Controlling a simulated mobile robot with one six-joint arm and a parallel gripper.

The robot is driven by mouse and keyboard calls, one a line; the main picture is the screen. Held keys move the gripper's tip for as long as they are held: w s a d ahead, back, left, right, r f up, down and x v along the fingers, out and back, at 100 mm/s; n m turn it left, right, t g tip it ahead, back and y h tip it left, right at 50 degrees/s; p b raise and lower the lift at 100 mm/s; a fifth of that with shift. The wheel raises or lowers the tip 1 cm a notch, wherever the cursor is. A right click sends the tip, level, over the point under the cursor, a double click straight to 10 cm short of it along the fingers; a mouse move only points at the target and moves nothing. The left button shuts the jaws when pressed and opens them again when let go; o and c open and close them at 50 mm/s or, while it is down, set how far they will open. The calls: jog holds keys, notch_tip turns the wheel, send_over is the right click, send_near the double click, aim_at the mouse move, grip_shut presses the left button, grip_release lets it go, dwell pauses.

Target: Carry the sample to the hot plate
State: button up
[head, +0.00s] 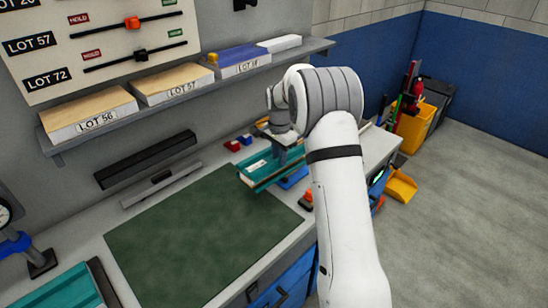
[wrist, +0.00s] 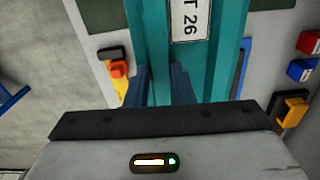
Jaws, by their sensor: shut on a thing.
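The sample is a teal panel (head: 262,176) with a white label, held above the bench beyond the right edge of the green mat. In the wrist view the teal panel (wrist: 232,50) runs up the picture, and its label ends in "T 26". My gripper (head: 282,152) is shut on the panel from above; its dark fingers (wrist: 163,85) show against the panel in the wrist view. A blue object (head: 293,180) shows partly under the panel. I cannot pick out the hot plate for sure; the panel and my arm hide part of the bench.
A green mat (head: 190,240) lies bare on the bench. Another teal piece (head: 62,292) is at the lower left. Red and blue blocks (head: 238,142) stand near the wall. A shelf (head: 190,103) with labelled panels hangs above. An orange-topped item (head: 307,198) is at the front edge.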

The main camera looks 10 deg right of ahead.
jog(key=shift+w+d+r+p, duration=0.1)
jog(key=shift+w+d+p, duration=0.7)
jog(key=shift+w+d, duration=0.9)
jog(key=shift+w+d+p, duration=0.8)
jog(key=shift+w+d, duration=0.6)
jog(key=shift+d, duration=0.45)
